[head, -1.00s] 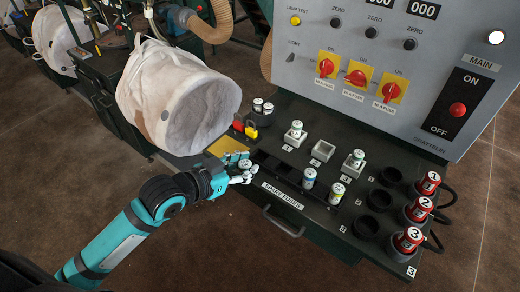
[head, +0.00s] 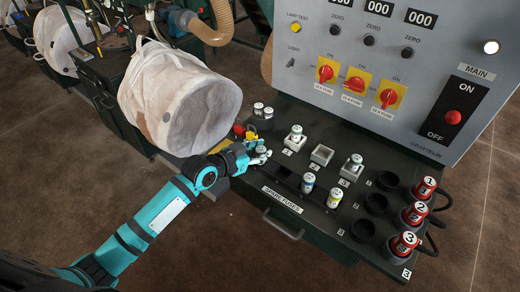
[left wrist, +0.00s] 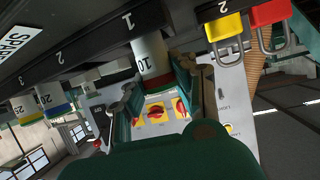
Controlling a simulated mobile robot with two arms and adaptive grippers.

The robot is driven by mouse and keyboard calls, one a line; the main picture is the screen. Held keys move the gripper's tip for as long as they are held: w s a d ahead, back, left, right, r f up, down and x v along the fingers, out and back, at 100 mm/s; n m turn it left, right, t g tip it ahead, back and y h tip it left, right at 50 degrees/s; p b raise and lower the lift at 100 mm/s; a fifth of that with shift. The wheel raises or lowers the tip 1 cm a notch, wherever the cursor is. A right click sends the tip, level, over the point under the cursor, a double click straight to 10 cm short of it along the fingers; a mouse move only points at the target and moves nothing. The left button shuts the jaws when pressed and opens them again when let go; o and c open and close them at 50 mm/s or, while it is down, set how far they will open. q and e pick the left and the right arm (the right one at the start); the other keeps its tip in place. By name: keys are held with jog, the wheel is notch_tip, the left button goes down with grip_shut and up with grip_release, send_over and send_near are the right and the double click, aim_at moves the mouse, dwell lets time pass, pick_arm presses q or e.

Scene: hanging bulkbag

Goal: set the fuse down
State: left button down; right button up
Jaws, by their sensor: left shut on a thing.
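My left gripper (head: 261,156) is shut on a pale fuse (left wrist: 152,57) with a red band and a "10" marking. In the left wrist view the fuse stands between the fingers, its far end at the edge marked 1 of the spare fuses rack (head: 283,199). In the head view the gripper is at the rack's left end and mostly hides the fuse. I cannot tell whether the fuse is seated in a hole. Two other fuses, one blue-banded (head: 308,183) and one yellow-green (head: 335,196), stand in the rack. My right gripper is not in view.
Three square holders stand behind the rack; the middle one (head: 322,154) is empty, the others hold fuses. Red and yellow padlocks (left wrist: 222,26) are close beside the gripper. A white bulk bag (head: 180,100) hangs at left. Red numbered plugs (head: 404,242) stand at right.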

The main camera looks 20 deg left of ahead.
pick_arm(q)
jog(key=c, duration=1.1)
grip_release()
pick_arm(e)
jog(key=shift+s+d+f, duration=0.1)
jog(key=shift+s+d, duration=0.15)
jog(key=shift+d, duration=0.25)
pick_arm(q)
jog(key=shift+s+r, duration=0.1)
jog(key=shift+b+v, duration=0.7)
jog(key=shift+v, duration=5.2)
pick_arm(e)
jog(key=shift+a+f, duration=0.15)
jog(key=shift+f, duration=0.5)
